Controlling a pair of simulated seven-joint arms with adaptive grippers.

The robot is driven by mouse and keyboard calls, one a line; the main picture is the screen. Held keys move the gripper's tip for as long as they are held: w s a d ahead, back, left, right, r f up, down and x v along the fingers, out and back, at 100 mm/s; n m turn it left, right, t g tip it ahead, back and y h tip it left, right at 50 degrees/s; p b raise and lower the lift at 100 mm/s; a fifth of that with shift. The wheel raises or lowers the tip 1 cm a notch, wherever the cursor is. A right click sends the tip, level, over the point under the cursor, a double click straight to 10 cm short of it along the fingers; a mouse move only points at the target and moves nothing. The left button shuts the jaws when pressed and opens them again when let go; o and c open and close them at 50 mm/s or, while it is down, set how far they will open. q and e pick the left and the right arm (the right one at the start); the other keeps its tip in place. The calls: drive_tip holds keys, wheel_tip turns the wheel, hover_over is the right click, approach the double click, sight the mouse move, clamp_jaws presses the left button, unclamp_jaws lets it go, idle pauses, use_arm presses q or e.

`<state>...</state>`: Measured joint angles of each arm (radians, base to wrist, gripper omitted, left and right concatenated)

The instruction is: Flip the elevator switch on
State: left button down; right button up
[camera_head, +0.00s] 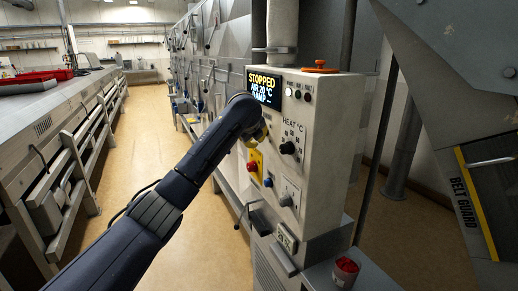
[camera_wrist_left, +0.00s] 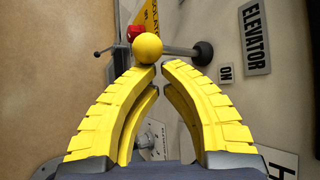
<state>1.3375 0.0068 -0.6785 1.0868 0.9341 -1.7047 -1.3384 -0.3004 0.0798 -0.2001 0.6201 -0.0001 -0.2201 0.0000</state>
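The elevator switch is a lever with a yellow ball knob (camera_wrist_left: 147,47) on a grey rod, rising from a black boot (camera_wrist_left: 202,54) on the panel face. An "ELEVATOR" plate (camera_wrist_left: 257,36) and an "ON" label (camera_wrist_left: 226,72) sit beside the boot. My left gripper (camera_wrist_left: 155,71) has its yellow fingertips drawn almost together, just short of the ball. I cannot tell if they touch it. In the head view my left gripper (camera_head: 259,132) is at the control cabinet (camera_head: 325,150), and the arm hides the switch. My right gripper is not in view.
A red button on a yellow plate (camera_head: 254,166) is below my gripper; its red cap (camera_wrist_left: 135,33) shows beyond the ball. The cabinet has a "STOPPED" display (camera_head: 263,87), a heat knob (camera_head: 287,148) and another knob (camera_head: 286,200). Open floor lies left of the cabinet.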

use_arm(q)
drive_tip(key=shift+r, duration=0.55)
idle(1.9)
drive_tip(key=shift+r, duration=0.6)
